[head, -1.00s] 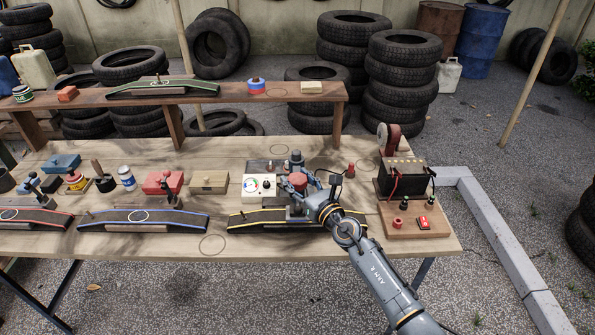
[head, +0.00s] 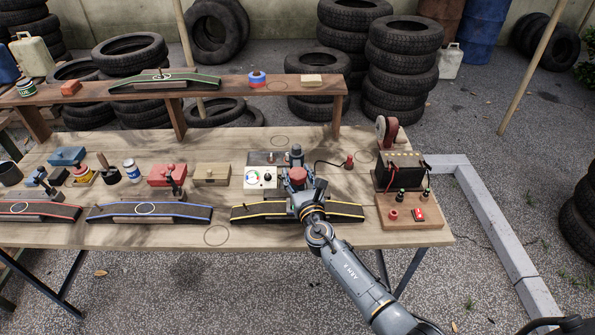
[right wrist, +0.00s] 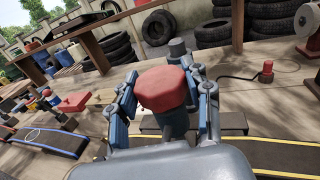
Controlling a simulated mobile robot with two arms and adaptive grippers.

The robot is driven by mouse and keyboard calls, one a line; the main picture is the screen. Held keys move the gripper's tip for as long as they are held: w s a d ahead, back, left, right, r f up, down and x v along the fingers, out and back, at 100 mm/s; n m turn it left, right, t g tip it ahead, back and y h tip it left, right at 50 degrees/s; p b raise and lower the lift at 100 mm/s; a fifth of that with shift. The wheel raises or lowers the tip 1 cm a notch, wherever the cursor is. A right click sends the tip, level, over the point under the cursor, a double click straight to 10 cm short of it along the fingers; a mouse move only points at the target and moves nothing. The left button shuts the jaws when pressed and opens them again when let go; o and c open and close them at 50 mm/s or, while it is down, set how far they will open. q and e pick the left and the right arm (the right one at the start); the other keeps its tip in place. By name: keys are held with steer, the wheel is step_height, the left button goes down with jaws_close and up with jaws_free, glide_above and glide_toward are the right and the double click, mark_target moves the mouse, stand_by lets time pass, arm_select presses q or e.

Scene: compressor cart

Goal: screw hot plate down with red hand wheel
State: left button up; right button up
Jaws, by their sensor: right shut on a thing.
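The red hand wheel (head: 297,175) stands over the yellow-edged rubber strip (head: 347,211), right of a white control box with a dial (head: 260,178). My right gripper (head: 299,186) is shut on the wheel from the near side. In the right wrist view the red wheel (right wrist: 163,88) sits between the two blue-grey fingers (right wrist: 165,98), its top uncovered and a grey stem below it. A dark flat plate (head: 262,158) lies behind the control box. I cannot tell whether it is the hot plate; what lies under the wheel is hidden by my gripper. My left gripper is not in view.
Blue-edged (head: 150,211) and red-edged (head: 38,209) strips lie to the left. A battery (head: 399,172) stands on a wooden board at right. A raised shelf (head: 222,90) runs along the back. A black cable lies right of the wheel.

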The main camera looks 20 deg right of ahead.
steer(key=shift+a+r+m+h, duration=0.15)
steer(key=shift+m+h, duration=0.35)
steer(key=shift+h, duration=0.3)
steer(key=m+h, duration=0.1)
steer(key=h, duration=0.1)
steer(key=shift+f+m+g+h, duration=0.25)
steer(key=shift+m+g+h, duration=0.05)
steer(key=shift+m+g, duration=0.1)
steer(key=m+g+h+b, duration=0.1)
steer(key=m+h+b, duration=0.1)
steer(key=h, duration=0.1)
steer(key=shift+r+m+g+h+b, duration=0.1)
steer(key=shift+m+g+h+b, duration=0.9)
steer(key=shift+h, duration=0.3)
steer(key=o, duration=1.2)
steer(key=shift+c, duration=0.2)
